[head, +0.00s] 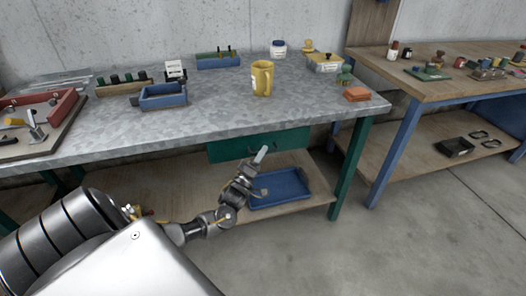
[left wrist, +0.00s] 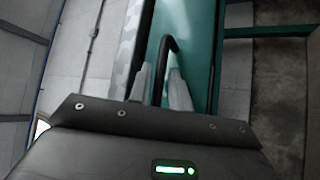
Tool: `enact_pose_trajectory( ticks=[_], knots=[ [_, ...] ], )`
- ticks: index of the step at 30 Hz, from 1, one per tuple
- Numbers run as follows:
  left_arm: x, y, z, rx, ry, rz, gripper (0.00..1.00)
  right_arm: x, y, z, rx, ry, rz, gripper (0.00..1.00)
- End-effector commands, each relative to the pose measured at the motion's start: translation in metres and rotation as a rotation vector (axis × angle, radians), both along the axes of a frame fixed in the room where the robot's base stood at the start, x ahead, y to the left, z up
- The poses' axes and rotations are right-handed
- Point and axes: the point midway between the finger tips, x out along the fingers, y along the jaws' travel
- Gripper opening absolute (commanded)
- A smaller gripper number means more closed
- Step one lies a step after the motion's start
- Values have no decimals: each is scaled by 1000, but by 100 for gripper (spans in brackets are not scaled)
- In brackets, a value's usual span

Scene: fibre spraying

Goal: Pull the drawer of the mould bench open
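The mould bench (head: 215,112) has a speckled grey top and green legs. Its green drawer (head: 228,149) sits under the front edge of the top and looks shut. My left gripper (head: 262,155) is at the drawer's front. In the left wrist view the drawer's green front (left wrist: 202,45) stands beside the grey bench edge, and a black curved handle (left wrist: 170,45) sticks out from it. The two fingers of my left gripper (left wrist: 161,85) stand on either side of the handle. I cannot tell whether they press on it. My right gripper is not in view.
A blue tray (head: 290,200) lies on the wooden shelf (head: 180,178) below the drawer. A wooden table (head: 450,75) is at the right. The floor at the front right is clear.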

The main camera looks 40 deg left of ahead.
Motion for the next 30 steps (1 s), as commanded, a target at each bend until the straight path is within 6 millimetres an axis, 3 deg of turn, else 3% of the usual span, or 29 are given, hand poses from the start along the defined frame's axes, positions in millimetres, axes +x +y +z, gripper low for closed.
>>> enact_pose_trajectory(
  ticks=[12,18,30],
  knots=[
    [10,1,4,0,1,0,20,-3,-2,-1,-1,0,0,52],
    [10,1,4,0,1,0,0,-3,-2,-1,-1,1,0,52],
    [10,-7,4,-1,1,-8,0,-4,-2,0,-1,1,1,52]
  ],
)
